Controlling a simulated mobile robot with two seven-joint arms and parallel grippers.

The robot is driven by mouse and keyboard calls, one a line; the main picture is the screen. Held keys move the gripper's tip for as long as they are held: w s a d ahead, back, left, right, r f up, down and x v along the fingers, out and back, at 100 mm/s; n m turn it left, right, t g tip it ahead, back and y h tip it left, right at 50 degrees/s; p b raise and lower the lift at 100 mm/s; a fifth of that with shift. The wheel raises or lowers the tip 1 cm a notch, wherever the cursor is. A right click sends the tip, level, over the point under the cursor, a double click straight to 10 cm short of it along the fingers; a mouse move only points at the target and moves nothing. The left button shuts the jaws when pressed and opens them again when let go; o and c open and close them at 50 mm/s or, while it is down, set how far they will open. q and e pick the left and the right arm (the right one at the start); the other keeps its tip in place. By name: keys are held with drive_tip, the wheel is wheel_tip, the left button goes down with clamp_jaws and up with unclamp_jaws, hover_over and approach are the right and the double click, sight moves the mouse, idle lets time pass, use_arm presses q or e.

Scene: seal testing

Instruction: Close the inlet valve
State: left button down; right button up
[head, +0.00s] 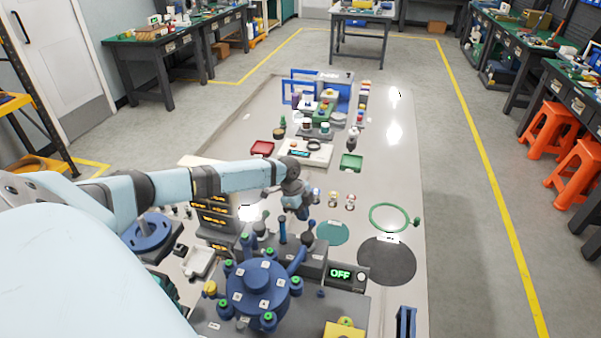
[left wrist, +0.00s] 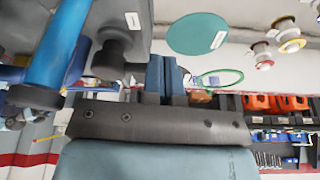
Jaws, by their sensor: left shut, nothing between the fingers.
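The test rig's blue round flange (head: 258,287) has several green-topped clamps. Behind it, upright blue handles (head: 282,232) and a slanted blue lever (head: 298,261) stand on a grey block. I cannot tell which is the inlet valve; no label is readable. My left gripper (head: 303,214) hangs above and behind these handles, apart from them. In the left wrist view its blue fingers (left wrist: 166,76) are together and empty. A blue cylindrical handle (left wrist: 58,48) and a dark knob (left wrist: 117,52) appear to the fingers' left. My right gripper is out of view.
A box with a green OFF display (head: 341,274) stands right of the flange. A teal disc (head: 331,233), a dark disc (head: 387,261) and a green ring (head: 372,217) lie on the table. Red (head: 262,148) and green trays (head: 351,162) are farther back. The table's right side is fairly clear.

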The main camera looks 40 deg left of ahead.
use_arm(q)
drive_tip(key=shift+w+d+m, duration=0.35)
drive_tip(key=shift+w+m, duration=0.05)
drive_tip(key=shift+m, duration=0.4)
drive_tip(key=shift+w+d+b, duration=0.1)
drive_tip(key=shift+d+b, duration=0.05)
drive_tip(key=shift+b, duration=0.2)
drive_tip(key=shift+w+d+b, duration=0.3)
drive_tip(key=shift+w+d, duration=0.15)
drive_tip(key=shift+d, duration=0.25)
drive_tip(key=d+m+g+y+b, duration=0.1)
drive_tip(key=d+m+g, duration=0.3)
drive_tip(key=m, duration=1)
drive_tip(key=d, duration=0.3)
drive_tip(key=shift+s+d+y+b, duration=0.25)
drive_tip(key=shift+d+y+b, duration=0.05)
drive_tip(key=shift+d+b, duration=0.1)
drive_tip(key=shift+d, duration=0.15)
